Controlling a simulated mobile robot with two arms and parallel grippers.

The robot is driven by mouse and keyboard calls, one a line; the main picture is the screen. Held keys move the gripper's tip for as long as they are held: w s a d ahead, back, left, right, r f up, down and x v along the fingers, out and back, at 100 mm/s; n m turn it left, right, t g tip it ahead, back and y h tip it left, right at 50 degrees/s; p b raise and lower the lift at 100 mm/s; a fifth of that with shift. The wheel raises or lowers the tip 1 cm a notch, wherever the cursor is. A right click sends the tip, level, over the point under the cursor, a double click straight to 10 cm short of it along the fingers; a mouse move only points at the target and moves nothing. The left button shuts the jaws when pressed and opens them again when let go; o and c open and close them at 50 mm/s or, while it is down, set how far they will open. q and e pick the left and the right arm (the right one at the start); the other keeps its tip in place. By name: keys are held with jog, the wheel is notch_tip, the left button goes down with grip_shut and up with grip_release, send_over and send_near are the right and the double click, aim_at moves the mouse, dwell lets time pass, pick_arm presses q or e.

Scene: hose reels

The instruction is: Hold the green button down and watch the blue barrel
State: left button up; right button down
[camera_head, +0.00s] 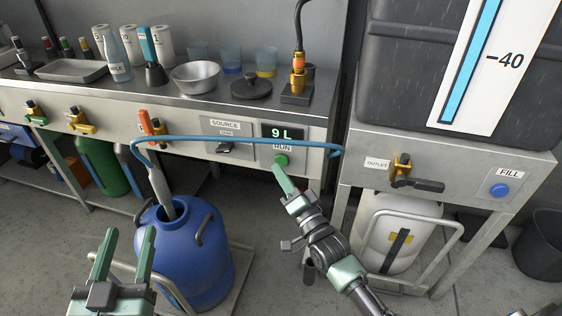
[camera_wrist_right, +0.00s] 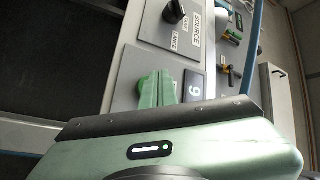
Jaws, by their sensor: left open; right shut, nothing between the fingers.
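The green RUN button (camera_head: 281,160) is on the front panel of the bench, under a display (camera_head: 282,134) that reads 9 L. My right gripper (camera_head: 280,170) is shut and empty, with its fingertips at the button. They look to be touching it; whether it is pressed in cannot be told. In the right wrist view the shut green fingers (camera_wrist_right: 155,92) cover the button beside the display (camera_wrist_right: 194,87). My left gripper (camera_head: 128,236) is open and empty, in front of the barrel's left side.
A blue hose (camera_head: 240,139) runs across the panel to the nozzle. The SOURCE selector (camera_head: 226,148) is left of the button. A white container (camera_head: 398,235) stands below the outlet valve (camera_head: 402,170) at right, near a blue FILL button (camera_head: 499,190). A dark tank with a level gauge is above.

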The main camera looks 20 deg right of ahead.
pick_arm(q)
jog(key=shift+f, duration=0.35)
pick_arm(e)
jog(key=shift+w+d, duration=0.2)
jog(key=shift+w, duration=0.15)
pick_arm(q)
jog(key=shift+r, duration=0.45)
pick_arm(e)
jog(key=shift+w+d, duration=0.35)
jog(key=shift+w, duration=0.1)
dwell(1.2)
pick_arm(q)
jog(key=shift+f, duration=0.1)
dwell(3.3)
jog(key=shift+s+a+f+g+y+p, duration=0.1)
jog(key=shift+a+f+g+y+p, duration=0.1)
jog(key=shift+f+g, duration=0.55)
jog(key=shift+s+a+f+g+y+p, duration=0.1)
jog(key=shift+a+f+g+y+p, duration=0.15)
jog(key=shift+f, duration=0.85)
jog(key=shift+s+a+f+g+y+p, duration=0.15)
jog(key=shift+f+g, duration=0.45)
jog(key=shift+f, duration=0.35)
pick_arm(e)
jog(key=shift+s+a, duration=0.55)
jog(key=shift+s, duration=0.25)
jog(key=shift+s, duration=0.1)
